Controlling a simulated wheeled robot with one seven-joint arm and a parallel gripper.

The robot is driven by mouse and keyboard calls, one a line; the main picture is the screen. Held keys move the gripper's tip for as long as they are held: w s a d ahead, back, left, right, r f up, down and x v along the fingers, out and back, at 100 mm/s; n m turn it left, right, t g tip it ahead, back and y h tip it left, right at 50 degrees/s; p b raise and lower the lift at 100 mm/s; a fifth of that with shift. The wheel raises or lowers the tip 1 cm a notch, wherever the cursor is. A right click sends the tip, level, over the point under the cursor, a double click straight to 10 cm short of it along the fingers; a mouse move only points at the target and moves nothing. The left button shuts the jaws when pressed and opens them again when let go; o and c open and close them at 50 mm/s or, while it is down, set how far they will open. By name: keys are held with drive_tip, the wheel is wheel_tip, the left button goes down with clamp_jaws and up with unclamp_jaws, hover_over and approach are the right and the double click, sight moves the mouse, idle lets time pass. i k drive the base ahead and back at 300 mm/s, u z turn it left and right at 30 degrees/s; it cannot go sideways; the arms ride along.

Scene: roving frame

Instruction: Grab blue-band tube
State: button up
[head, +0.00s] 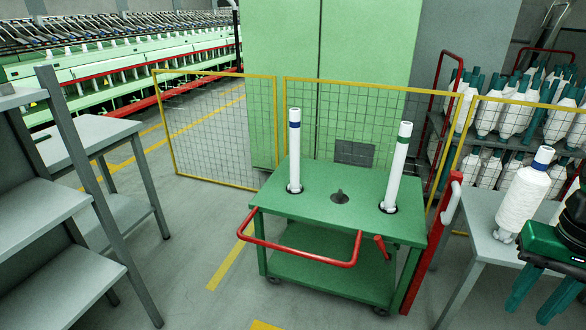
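The blue-band tube (294,160) is a tall white tube with a dark blue band near its top. It stands upright in a round hole at the left of the green cart's top (310,222). A similar white tube with a green band (397,165) stands upright at the right of the cart top. My gripper (526,312) is at the lower right edge, with two teal fingers pointing down and spread apart. It is open, nothing shows between the fingers, and it is well to the right of the blue-band tube.
A dark empty-looking hole (340,197) lies between the tubes. The cart has a red handle (300,250) at its front. A grey table (480,235) with a wound white bobbin (522,195) stands right. Yellow mesh fencing (225,125) runs behind. Grey shelves (50,225) stand left.

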sight(295, 186)
drive_tip(key=k, duration=0.8)
drive_tip(key=u, duration=0.5)
drive_tip(key=i, duration=0.65)
drive_tip(key=u, duration=0.7)
drive_tip(key=i, duration=0.9)
drive_tip(key=z, duration=0.7)
drive_tip(key=i, duration=0.75)
drive_tip(key=z, duration=0.55)
